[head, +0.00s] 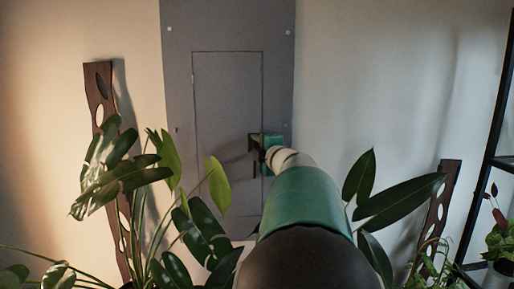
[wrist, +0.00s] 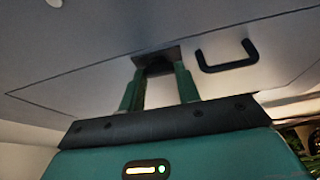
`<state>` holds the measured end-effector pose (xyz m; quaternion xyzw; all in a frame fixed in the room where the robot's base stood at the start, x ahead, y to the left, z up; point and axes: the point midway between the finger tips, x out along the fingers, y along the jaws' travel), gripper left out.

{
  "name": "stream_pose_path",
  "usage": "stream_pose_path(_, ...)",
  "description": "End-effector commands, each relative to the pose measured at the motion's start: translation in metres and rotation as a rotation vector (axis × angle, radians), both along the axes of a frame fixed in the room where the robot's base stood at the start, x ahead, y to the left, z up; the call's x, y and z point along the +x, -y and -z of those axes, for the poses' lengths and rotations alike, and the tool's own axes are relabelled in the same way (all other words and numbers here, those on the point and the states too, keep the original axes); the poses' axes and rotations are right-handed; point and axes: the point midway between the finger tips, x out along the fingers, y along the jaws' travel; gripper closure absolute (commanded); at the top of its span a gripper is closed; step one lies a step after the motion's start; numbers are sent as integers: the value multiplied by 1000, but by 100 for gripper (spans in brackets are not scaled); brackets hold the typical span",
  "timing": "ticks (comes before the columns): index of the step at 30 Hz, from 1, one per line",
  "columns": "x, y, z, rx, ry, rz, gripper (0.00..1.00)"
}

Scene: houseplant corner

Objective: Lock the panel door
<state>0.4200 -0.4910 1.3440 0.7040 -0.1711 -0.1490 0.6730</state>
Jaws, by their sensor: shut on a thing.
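The grey panel (head: 228,28) is on the wall, and its door (head: 225,95) sits flush within a thin outline. In the wrist view the door (wrist: 90,80) fills the upper part. My gripper (head: 257,148) is at the door's right edge; it also shows in the wrist view (wrist: 158,80). Its two green fingers are closed on a small dark lock knob (wrist: 157,68) on a dark square plate. Fingers partly hide the knob, so its exact turn is hard to tell. A black U-shaped handle (wrist: 230,66) is beside the fingers, apart from them.
Leafy plants (head: 130,175) stand at the lower left and another large-leaved plant (head: 385,205) at the lower right, both close to my arm. A dark wooden board (head: 98,85) leans on the left wall. A black shelf frame (head: 495,130) stands at far right.

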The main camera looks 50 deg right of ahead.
Motion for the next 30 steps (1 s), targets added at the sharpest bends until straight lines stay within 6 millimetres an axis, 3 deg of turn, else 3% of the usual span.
stream_pose_path(20, -1, 1, -1, -46, -53, 3, 90)
stream_pose_path(21, -1, 1, -1, -46, -53, 3, 62)
stream_pose_path(23, -1, 1, -1, -46, -53, 3, 50)
stream_pose_path(24, -1, 1, -1, -47, -52, 2, 45)
stream_pose_path(30, 0, 0, -1, -46, -52, 1, 45)
